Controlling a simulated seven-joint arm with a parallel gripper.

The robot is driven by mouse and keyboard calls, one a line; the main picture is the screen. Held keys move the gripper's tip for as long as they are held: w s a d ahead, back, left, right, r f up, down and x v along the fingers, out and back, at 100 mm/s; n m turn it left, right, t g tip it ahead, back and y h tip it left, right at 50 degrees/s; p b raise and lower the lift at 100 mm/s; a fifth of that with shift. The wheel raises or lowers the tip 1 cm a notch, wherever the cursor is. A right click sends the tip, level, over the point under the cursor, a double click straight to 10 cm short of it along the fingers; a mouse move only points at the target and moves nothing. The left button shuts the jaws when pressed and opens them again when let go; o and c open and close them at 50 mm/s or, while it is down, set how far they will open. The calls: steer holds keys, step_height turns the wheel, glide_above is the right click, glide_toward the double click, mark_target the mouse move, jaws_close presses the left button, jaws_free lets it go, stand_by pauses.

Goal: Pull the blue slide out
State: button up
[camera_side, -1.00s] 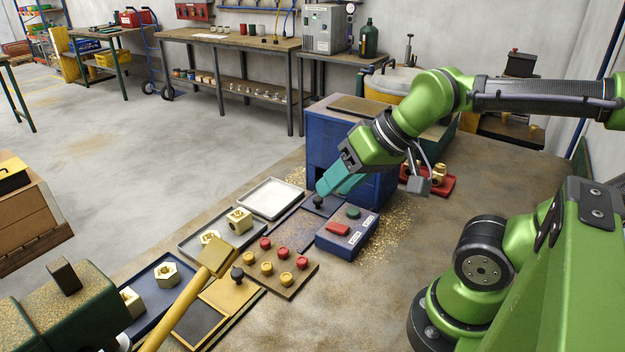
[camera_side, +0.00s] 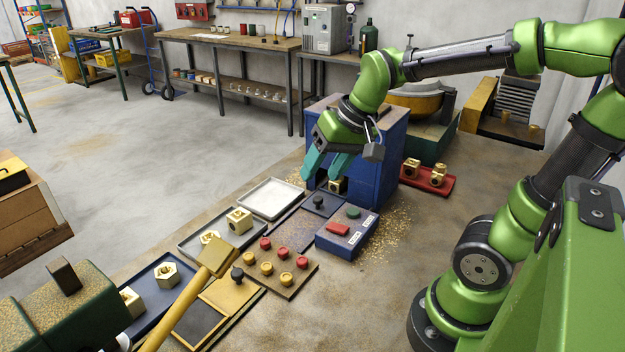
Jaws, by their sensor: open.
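The blue slide (camera_side: 325,208) is a flat dark blue plate sticking out of the front of the blue drilling box (camera_side: 372,185). Its black knob (camera_side: 318,201) stands upright near the front. A brass block (camera_side: 337,186) shows at the back of the slide, by the box's opening; its rear is partly hidden. My gripper (camera_side: 323,177) has its teal fingers apart, pointing down just above and around the brass block. It is clear of the knob, and I cannot tell if a finger touches the block.
A blue button box (camera_side: 347,236) with red and green buttons stands right of the slide. A white tray (camera_side: 270,199) lies to the left, and a board of red and yellow knobs (camera_side: 290,282) in front. A red tray (camera_side: 447,182) with brass parts is at right.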

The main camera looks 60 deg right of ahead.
mark_target(318, 198)
steer(key=shift+w+d+f+m+g+h, duration=0.35)
steer(key=shift+w+d+f+m+g, duration=0.7)
steer(key=shift+w+d, duration=2.35)
steer(key=shift+w+d+f+m+g+h, duration=0.5)
steer(key=shift+w+d+g, duration=1.35)
steer(key=shift+d, duration=2.65)
steer(key=shift+t, duration=0.5)
steer(key=f, duration=1.1)
steer(key=w+f, duration=0.1)
steer(key=f, duration=0.4)
steer(key=shift+f, duration=0.4)
jaws_close()
